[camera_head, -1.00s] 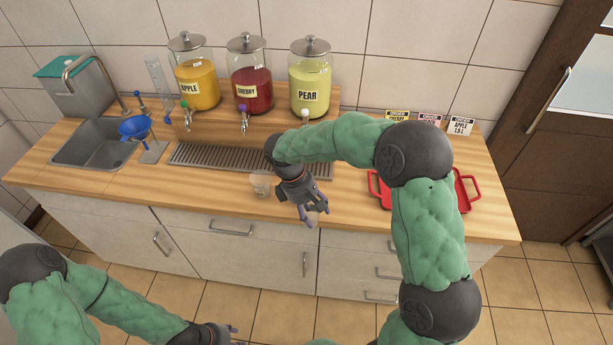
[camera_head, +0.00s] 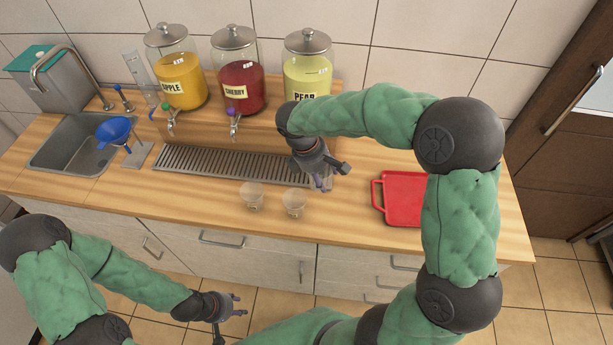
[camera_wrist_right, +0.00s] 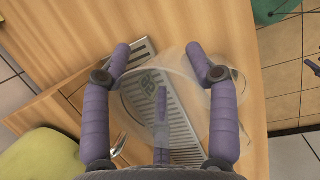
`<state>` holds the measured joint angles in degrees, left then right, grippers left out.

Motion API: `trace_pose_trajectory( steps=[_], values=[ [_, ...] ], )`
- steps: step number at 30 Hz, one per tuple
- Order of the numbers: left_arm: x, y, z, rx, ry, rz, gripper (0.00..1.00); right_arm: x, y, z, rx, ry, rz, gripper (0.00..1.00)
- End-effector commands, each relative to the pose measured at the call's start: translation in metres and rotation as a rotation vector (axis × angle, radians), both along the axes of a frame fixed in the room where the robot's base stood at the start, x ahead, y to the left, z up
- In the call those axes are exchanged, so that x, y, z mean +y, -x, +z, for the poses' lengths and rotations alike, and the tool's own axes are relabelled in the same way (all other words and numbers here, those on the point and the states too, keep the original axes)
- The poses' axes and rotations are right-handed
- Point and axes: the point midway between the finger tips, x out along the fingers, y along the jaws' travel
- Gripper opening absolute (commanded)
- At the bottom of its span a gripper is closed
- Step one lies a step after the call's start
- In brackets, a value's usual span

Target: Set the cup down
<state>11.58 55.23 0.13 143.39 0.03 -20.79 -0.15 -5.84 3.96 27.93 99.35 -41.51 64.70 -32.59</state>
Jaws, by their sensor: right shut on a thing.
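My right gripper (camera_head: 322,178) is over the counter in front of the pear dispenser. In the right wrist view, its fingers (camera_wrist_right: 160,60) are closed around a clear cup (camera_wrist_right: 142,98), with the drip grate behind it. In the head view this cup is mostly hidden by my gripper. Two other clear cups stand near the counter's front edge, a left one (camera_head: 252,197) and a right one (camera_head: 294,204). My left gripper (camera_head: 238,305) is low in front of the cabinets, empty, with its fingers apart.
The drip grate (camera_head: 215,164) runs below the apple (camera_head: 182,80), cherry (camera_head: 238,88) and pear (camera_head: 307,75) dispensers. A red tray (camera_head: 400,195) lies to the right, partly behind my arm. A blue funnel (camera_head: 114,130) stands by the sink (camera_head: 75,145). Wooden counter (camera_head: 345,200) lies bare before the tray.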

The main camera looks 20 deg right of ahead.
Motion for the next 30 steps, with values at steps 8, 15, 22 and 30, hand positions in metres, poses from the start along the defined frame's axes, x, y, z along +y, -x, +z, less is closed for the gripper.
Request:
trace_pose_trajectory(
  steps=[8, 15, 22, 30],
  values=[
    [0.000, 0.001, -0.010, 0.002, 0.000, 0.000, 0.40, 0.000, 0.002, -0.039, 0.005, 0.000, 0.000, 0.47],
    [0.000, 0.001, -0.015, 0.001, 0.000, 0.001, 0.40, 0.000, 0.001, -0.059, 0.002, -0.001, -0.001, 0.47],
    [0.000, 0.001, -0.024, 0.001, 0.000, 0.001, 0.40, 0.001, 0.002, -0.094, 0.003, -0.001, 0.000, 0.47],
    [0.000, 0.001, -0.024, 0.001, 0.000, 0.001, 0.40, 0.000, 0.001, -0.099, -0.001, -0.001, -0.001, 0.47]
  ],
)
